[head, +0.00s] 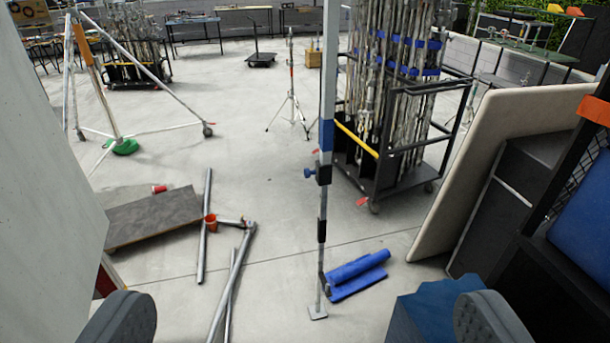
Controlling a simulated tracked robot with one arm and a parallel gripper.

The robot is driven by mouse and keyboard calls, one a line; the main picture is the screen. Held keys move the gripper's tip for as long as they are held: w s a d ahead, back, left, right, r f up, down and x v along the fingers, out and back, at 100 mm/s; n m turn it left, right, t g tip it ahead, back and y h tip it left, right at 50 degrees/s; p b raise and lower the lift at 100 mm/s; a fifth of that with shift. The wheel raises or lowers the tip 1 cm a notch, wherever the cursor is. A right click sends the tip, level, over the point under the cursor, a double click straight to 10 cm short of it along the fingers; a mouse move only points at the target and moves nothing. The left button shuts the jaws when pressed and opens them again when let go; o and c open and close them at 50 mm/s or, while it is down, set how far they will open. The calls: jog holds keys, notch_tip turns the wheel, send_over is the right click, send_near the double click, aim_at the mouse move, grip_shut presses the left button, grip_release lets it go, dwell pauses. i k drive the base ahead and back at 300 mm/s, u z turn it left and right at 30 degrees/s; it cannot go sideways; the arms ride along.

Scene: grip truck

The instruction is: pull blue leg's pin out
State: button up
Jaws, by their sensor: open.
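An upright metal leg with a blue band (326,135) stands near the middle of the view, its foot plate on the concrete floor. A dark collar sits below the band, and a small blue knob (309,174) sticks out of its left side. The knob looks like the pin, but it is too small to be sure. My gripper (305,318) is open, with one grey fingertip at the lower left and one at the lower right. The leg appears between the fingertips and beyond them. Nothing is held. The leg's top is out of frame.
A blue roll (355,272) lies right of the leg's foot. Metal pipes (232,280) and a dark board (153,217) lie to the left. A cart of poles (385,175) stands behind; a beige panel (500,160) leans at right. A pale wall fills the left edge.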

aim_at(308, 173)
jog(key=u, duration=0.1)
jog(key=i, duration=1.95)
jog(key=z, duration=0.2)
